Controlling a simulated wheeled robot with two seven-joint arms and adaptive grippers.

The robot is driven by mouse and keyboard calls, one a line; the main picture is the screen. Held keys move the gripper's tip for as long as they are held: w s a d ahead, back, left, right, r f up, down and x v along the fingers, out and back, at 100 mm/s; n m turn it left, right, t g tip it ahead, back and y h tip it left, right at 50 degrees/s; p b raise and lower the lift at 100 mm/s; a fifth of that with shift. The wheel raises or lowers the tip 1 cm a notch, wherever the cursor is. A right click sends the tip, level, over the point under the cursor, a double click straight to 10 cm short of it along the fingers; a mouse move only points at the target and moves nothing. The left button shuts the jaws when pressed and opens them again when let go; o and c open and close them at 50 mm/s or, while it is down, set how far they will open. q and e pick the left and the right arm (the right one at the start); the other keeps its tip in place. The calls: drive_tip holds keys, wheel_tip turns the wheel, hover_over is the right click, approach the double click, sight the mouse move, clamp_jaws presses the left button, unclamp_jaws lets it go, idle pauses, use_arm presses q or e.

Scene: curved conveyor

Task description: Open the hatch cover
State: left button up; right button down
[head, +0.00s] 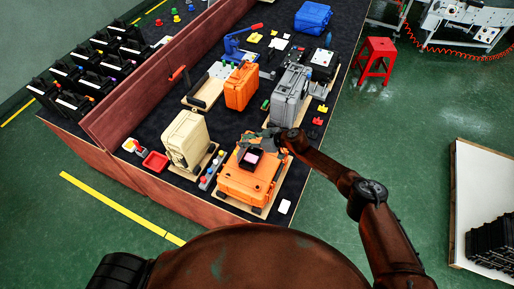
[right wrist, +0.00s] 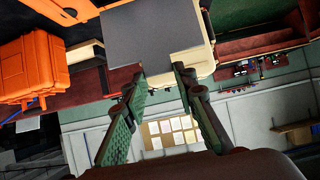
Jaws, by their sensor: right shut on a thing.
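An orange case (head: 245,186) lies flat on a pale board near the table's front corner. On its top is a small black hatch frame (head: 251,158) with a pale pink panel inside. My right gripper (head: 266,138) is at the far edge of this hatch. In the right wrist view, a dark grey plate, seemingly the hatch cover (right wrist: 150,38), reaches the green fingertips of my right gripper (right wrist: 161,72), which is shut on it. The exact contact is hard to see. My left gripper is not in view.
A beige case (head: 186,139) stands left of the orange case, and a grey case (head: 289,95) stands behind it. A row of coloured knobs (head: 211,171) is close on the left. A reddish partition (head: 180,65) runs along the table. A red stool (head: 375,60) is on the floor.

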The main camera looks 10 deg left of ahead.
drive_tip(key=shift+a+r+h, duration=0.2)
drive_tip(key=shift+a+h, duration=0.5)
drive_tip(key=shift+a, duration=0.35)
drive_tip(key=shift+p, duration=0.3)
drive_tip(key=shift+w+f, duration=0.1)
drive_tip(key=shift+f, duration=0.05)
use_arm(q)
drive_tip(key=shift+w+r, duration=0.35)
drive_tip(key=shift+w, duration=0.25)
use_arm(e)
drive_tip(key=shift+d, duration=0.1)
